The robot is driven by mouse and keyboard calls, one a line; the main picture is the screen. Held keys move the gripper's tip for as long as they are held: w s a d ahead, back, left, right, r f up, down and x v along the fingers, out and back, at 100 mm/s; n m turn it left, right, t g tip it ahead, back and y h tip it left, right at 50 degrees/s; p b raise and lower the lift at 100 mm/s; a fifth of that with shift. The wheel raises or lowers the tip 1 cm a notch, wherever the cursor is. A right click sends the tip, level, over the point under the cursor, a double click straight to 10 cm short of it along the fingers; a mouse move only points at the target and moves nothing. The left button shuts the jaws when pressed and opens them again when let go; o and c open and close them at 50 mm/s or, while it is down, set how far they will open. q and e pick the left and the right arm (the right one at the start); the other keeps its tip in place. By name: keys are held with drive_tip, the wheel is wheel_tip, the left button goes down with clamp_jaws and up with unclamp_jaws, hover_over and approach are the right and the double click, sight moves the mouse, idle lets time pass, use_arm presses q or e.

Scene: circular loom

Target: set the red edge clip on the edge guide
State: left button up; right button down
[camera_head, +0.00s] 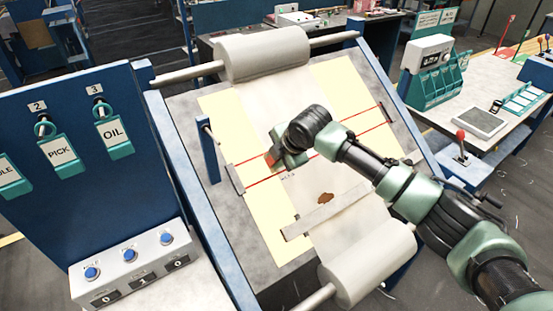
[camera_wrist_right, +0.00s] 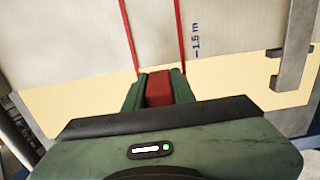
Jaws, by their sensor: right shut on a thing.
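The red edge clip (camera_head: 271,160) is held in my right gripper (camera_head: 280,158), above the left side of the pale fabric beside the yellow strip. In the wrist view the red clip (camera_wrist_right: 159,88) sits between both fingers of my right gripper (camera_wrist_right: 159,92), which are shut on its sides. Two red lines (camera_wrist_right: 178,35) run along the fabric from near the fingers. A grey block (camera_head: 235,179) stands at the left end of the red lines; I cannot tell for sure whether it is the edge guide. My left gripper is not in view.
A grey crossbar (camera_head: 325,217) spans the fabric nearer me and shows at the right of the wrist view (camera_wrist_right: 297,50). A blue post (camera_head: 208,152) stands at the left. Rollers lie at the far (camera_head: 262,53) and near (camera_head: 370,262) ends. A brown stain (camera_head: 325,198) marks the fabric.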

drive_tip(key=c, duration=1.1)
unclamp_jaws()
drive_tip(key=shift+w+f, duration=0.1)
drive_tip(key=shift+f, duration=0.05)
drive_tip(key=shift+a+f, duration=0.1)
drive_tip(key=shift+f, duration=0.3)
drive_tip(key=shift+s+d+r+b, duration=0.25)
drive_tip(key=shift+r+b, duration=0.1)
drive_tip(key=shift+r, duration=0.05)
drive_tip(key=v, duration=0.2)
drive_tip(key=b+v, duration=0.1)
drive_tip(key=v, duration=0.2)
drive_tip(key=b+v, duration=0.1)
drive_tip(key=v, duration=0.1)
drive_tip(key=shift+w+a+r, duration=0.1)
drive_tip(key=shift+a+r, duration=0.05)
drive_tip(key=shift+r, duration=0.4)
